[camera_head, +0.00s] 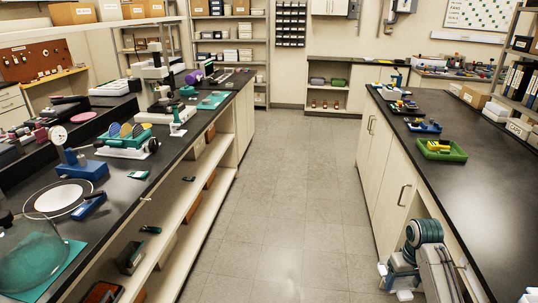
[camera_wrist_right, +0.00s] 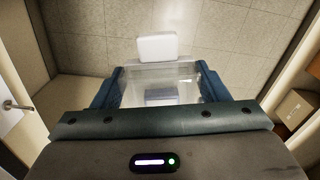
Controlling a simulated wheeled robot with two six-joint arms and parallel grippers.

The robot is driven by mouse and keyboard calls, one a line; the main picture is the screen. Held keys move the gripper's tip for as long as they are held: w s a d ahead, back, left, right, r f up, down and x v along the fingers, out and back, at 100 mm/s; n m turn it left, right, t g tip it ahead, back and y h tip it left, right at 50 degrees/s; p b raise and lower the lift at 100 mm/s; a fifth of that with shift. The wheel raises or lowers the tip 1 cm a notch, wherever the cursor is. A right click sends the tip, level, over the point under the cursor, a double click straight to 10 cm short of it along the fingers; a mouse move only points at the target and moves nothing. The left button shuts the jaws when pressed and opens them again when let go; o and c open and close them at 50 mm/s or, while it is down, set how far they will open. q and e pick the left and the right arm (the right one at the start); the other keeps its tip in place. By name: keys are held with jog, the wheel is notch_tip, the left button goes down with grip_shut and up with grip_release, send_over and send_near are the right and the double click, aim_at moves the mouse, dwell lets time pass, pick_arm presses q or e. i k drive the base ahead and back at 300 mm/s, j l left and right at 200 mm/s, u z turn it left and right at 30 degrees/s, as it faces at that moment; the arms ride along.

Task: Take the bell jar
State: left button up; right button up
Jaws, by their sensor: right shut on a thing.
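The bell jar (camera_head: 32,255) is a clear glass dome at the lower left of the head view. It stands on a teal mat (camera_head: 68,268) on the left bench, partly cut off by the picture edge. My right gripper (camera_head: 396,281) is low at the right, over the aisle beside the right bench and far from the jar. In the right wrist view its blue fingers (camera_wrist_right: 160,88) are apart with a pale, partly clear thing (camera_wrist_right: 158,68) between them, with a white block at its far end. I cannot tell what it is. My left gripper is out of view.
The left bench (camera_head: 150,190) holds several more instruments. A green tray (camera_head: 440,150) is on the right bench (camera_head: 480,205). The floor aisle (camera_head: 285,200) is clear.

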aim_at(33, 250)
jog(key=i+l+u, duration=0.2)
jog(key=u, duration=0.2)
jog(key=i+l+u, duration=0.15)
jog(key=u, duration=0.25)
jog(key=i+l+u, duration=0.1)
jog(key=l+u, duration=0.25)
jog(key=i+l+u, duration=0.1)
jog(key=l+u, duration=0.3)
jog(key=j, duration=0.1)
